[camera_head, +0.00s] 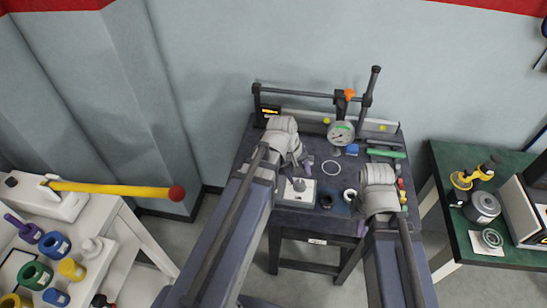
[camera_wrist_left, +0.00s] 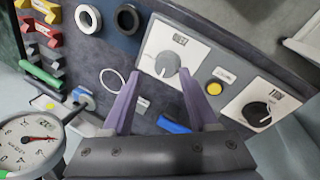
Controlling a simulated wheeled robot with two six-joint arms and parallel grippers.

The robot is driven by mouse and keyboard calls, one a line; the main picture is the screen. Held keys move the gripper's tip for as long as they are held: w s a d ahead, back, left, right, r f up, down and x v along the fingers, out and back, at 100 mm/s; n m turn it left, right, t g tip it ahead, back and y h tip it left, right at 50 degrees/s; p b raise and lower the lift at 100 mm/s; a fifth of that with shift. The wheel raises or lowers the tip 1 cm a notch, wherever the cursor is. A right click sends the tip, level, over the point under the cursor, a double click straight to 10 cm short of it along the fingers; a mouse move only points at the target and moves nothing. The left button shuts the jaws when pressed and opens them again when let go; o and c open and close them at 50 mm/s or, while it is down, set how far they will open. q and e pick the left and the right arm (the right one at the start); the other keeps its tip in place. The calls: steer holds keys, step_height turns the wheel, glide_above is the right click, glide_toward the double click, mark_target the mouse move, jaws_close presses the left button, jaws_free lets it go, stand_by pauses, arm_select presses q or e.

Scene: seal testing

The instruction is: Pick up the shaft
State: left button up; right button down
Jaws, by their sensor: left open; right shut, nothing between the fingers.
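I cannot tell for certain which thing is the shaft. A dark horizontal bar (camera_head: 300,93) runs between posts at the back of the workbench (camera_head: 262,138), and a green rod-like piece (camera_head: 385,153) lies at its right. My left gripper (camera_head: 301,168) is over the bench near a white box with a grey knob (camera_head: 296,189). In the left wrist view its purple fingers (camera_wrist_left: 155,90) are apart and empty, with the knob (camera_wrist_left: 167,64) beyond them. My right gripper (camera_head: 362,228) is shut and empty at the bench's right front, mostly hidden by its arm.
A dial gauge (camera_head: 341,133) stands at the back of the bench. A white ring (camera_head: 331,167) and dark ring seals (camera_wrist_left: 127,18) lie on it. A white table (camera_head: 120,223) with coloured parts is at left, a green-topped table (camera_head: 450,150) at right.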

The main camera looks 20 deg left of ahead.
arm_select(q)
steer(key=shift+o, duration=0.2)
steer(key=w+a+n+t+b, duration=0.2)
steer(key=w+a+n+t, duration=0.2)
steer(key=a+n, duration=0.7)
steer(key=w+a, duration=0.2)
steer(key=a, duration=0.3)
steer(key=shift+r+h, duration=0.25)
steer(key=shift+h, duration=0.15)
steer(key=b+x, duration=0.6)
steer(key=x, duration=0.2)
steer(key=shift+w+a+b, duration=0.15)
steer(key=shift+b, duration=0.2)
steer(key=shift+c, duration=0.2)
jaws_close()
